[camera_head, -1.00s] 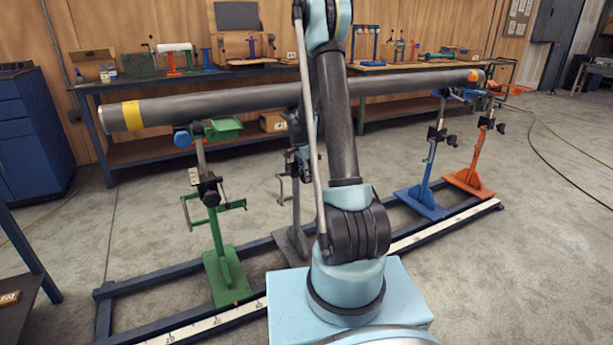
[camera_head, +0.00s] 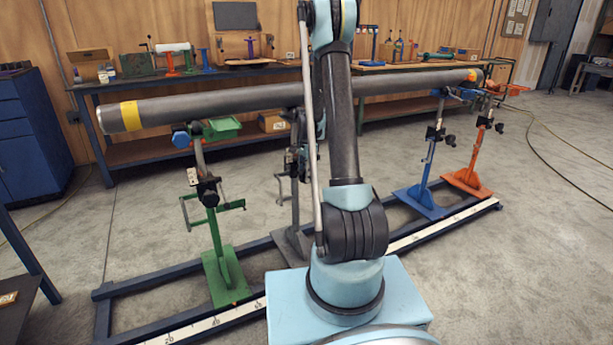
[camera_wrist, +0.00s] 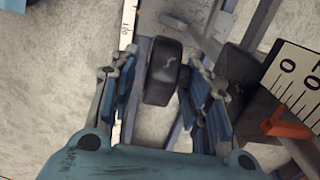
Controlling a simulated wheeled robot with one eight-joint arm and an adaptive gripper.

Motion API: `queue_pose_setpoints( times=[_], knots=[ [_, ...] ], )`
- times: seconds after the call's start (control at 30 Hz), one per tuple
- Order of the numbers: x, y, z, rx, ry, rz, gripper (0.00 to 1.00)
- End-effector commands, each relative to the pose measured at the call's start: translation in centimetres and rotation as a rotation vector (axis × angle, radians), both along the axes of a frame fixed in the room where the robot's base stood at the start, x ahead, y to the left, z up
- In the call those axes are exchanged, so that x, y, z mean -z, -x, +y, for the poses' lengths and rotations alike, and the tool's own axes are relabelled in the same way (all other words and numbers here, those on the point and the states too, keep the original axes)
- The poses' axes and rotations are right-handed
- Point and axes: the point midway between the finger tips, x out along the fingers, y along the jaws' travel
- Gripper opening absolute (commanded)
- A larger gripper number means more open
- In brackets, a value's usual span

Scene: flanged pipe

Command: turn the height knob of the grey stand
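The grey stand (camera_head: 294,185) is partly hidden behind my arm in the head view; its grey foot (camera_head: 291,244) shows on the rail frame. In the wrist view a black knob (camera_wrist: 163,72) with a pale mark lies between the fingers of my gripper (camera_wrist: 160,85). The blue finger pads stand on either side of it with a gap visible on each side. My gripper is open and empty. In the head view my gripper is hidden by my arm. The long grey pipe (camera_head: 220,102) with yellow bands lies across the stands.
The green stand (camera_head: 217,220) is left of the grey stand. The blue stand (camera_head: 427,175) and the orange stand (camera_head: 475,158) are to the right. A ruler strip (camera_wrist: 292,75) and an orange pointer (camera_wrist: 287,127) are close to the right finger in the wrist view.

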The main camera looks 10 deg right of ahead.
Motion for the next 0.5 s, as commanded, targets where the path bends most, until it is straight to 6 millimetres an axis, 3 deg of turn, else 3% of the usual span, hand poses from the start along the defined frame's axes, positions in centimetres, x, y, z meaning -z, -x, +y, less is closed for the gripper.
queue_pose_setpoints(
  times=[0.27, 0.5],
  knots=[
    [0.03, 0.12, 0.15, -0.002, 0.038, -0.009, 0.43],
    [-0.03, 0.21, 0.5, -0.004, 0.188, -0.058, 0.43]
  ],
)
